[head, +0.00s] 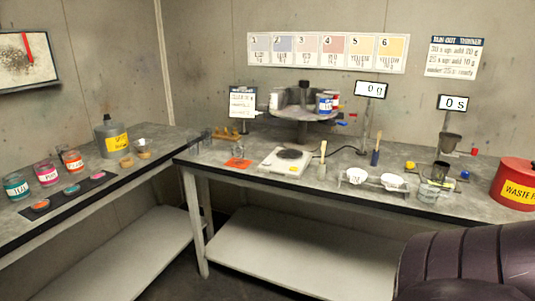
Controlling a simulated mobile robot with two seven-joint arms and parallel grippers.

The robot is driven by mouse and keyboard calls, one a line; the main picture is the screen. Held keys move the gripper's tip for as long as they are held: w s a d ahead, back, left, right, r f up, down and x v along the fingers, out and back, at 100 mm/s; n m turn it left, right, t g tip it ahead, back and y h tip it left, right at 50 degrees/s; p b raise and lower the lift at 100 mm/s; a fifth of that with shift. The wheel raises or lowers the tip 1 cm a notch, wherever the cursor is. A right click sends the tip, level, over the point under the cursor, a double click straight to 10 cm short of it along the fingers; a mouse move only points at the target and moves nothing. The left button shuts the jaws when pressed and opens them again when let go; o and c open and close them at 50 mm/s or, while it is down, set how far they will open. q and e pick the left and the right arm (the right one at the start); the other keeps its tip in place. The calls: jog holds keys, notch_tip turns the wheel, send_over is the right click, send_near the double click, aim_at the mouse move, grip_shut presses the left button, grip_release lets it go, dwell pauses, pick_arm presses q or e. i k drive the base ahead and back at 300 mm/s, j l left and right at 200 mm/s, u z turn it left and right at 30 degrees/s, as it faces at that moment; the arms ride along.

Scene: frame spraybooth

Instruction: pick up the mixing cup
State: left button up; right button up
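I cannot tell for sure which vessel is the mixing cup. A clear, greyish cup (429,193) stands near the front edge of the back bench at the right, with a dark cup (440,172) just behind and above it. A small whitish cup (140,143) stands on the left bench by the wall corner. Neither of my grippers shows in the head view. A dark ribbed shape, probably part of my own arm, fills the lower right corner and is far in front of the bench.
The back bench (330,189) holds a scale (286,160), two white bowls (392,181), brushes, a can carousel (304,113) and a red waste can (516,182). A funnel cup (450,142) hangs at the right. Paint jars (47,173) and a grey canister (111,137) stand on the left bench.

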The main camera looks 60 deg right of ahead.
aim_at(237, 147)
jog(key=z, duration=1.6)
jog(key=i+j+z, duration=0.25)
jog(key=i, duration=0.35)
jog(key=i+j+z, duration=0.2)
jog(key=i+j, duration=0.15)
jog(key=i, duration=0.2)
jog(key=i+j+z, duration=0.25)
jog(key=i+j, duration=0.2)
jog(key=i, duration=0.1)
